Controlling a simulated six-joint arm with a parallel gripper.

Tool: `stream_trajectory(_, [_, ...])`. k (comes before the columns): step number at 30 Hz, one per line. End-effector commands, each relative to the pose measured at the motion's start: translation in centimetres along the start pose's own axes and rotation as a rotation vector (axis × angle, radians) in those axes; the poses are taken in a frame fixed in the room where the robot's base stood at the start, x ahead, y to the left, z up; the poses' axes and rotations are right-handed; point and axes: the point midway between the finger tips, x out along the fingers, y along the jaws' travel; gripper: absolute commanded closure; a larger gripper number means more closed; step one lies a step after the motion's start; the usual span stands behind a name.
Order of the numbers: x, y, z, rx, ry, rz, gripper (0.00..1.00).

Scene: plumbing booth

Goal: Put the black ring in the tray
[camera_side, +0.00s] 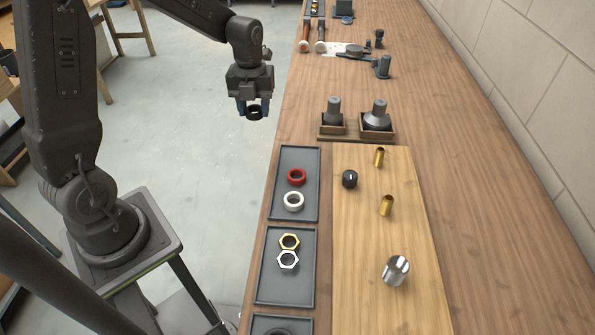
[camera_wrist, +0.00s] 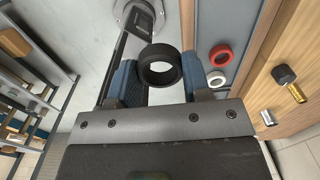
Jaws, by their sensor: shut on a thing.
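The black ring (camera_side: 254,113) is held between the blue fingertips of my gripper (camera_side: 254,107), in the air left of the bench and over the floor. In the wrist view the ring (camera_wrist: 160,67) sits between the two fingers of my gripper (camera_wrist: 160,76), its hole facing the camera. A grey tray (camera_side: 297,157) on the bench holds a red ring (camera_side: 297,177) and a white ring (camera_side: 293,201). In the wrist view the tray (camera_wrist: 222,22) lies to the right of the held ring.
A wooden board (camera_side: 365,290) beside the trays carries a black knob (camera_side: 350,179), brass tubes and a metal cylinder (camera_side: 396,270). Two fittings stand in wooden holders (camera_side: 335,134) beyond the tray.

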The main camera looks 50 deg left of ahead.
Motion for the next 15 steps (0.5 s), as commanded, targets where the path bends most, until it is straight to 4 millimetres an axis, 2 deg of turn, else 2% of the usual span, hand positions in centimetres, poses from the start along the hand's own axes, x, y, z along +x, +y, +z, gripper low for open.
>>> stream_trajectory(12, [5.2, -8.0, -2.8, 0.007, 0.003, 0.003, 0.78])
stream_trajectory(15, [6.1, -9.5, -3.1, 0.005, 0.002, 0.002, 0.78])
